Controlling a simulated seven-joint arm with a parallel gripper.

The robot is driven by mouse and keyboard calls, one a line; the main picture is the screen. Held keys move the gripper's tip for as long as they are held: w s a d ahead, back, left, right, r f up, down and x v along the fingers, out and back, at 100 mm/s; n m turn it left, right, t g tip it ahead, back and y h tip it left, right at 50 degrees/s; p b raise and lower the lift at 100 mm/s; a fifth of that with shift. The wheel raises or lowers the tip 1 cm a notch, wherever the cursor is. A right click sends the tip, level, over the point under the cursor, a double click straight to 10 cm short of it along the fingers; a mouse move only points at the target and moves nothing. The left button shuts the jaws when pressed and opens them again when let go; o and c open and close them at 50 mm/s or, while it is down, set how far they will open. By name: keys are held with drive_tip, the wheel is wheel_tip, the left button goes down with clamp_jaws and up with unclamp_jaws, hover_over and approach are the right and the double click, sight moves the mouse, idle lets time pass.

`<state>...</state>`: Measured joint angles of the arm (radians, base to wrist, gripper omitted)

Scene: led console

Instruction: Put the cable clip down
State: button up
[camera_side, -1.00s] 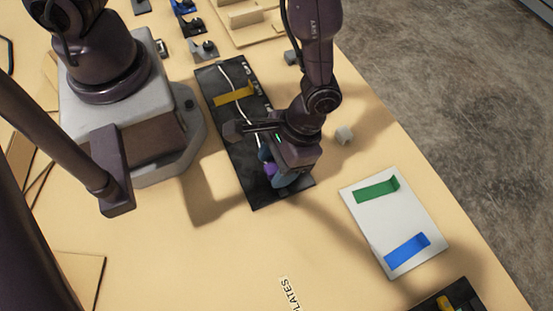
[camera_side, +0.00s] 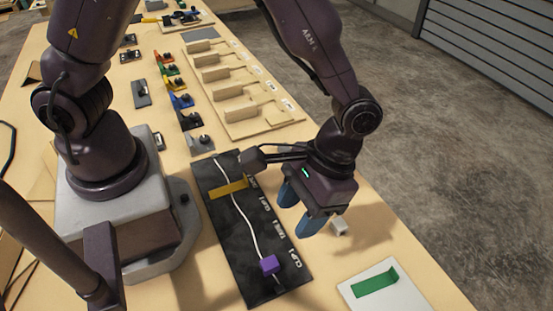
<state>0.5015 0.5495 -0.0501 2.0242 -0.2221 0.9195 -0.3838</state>
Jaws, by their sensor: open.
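The cable clip is a small purple block (camera_side: 269,265) on the lower part of a black board (camera_side: 223,223). It sits at the white cable (camera_side: 247,224) that runs along the board. My gripper (camera_side: 298,212) is above and to the right of the clip, apart from it. Its two blue fingers are spread with nothing between them. A yellow strip (camera_side: 228,189) lies across the cable higher on the board. Whether the clip is fully seated over the cable is too small to tell.
A white plate with a green strip (camera_side: 375,283) lies at the lower right. A wooden slotted rack (camera_side: 235,100) and several coloured clips on small plates (camera_side: 181,101) stand farther back.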

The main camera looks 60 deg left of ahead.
drive_tip(key=s+a+r+t, duration=0.2)
drive_tip(key=a+r+t, duration=0.3)
drive_tip(key=a+r, duration=0.4)
drive_tip(key=s+a+r+t, duration=0.3)
drive_tip(key=a+r+t, duration=0.2)
drive_tip(key=a+r, duration=0.5)
wheel_tip(320, 180, up, 2)
drive_tip(key=shift+r, duration=0.25)
drive_tip(key=shift+o, duration=0.2)
drive_tip(key=shift+o, duration=0.9)
drive_tip(key=shift+d, duration=0.1)
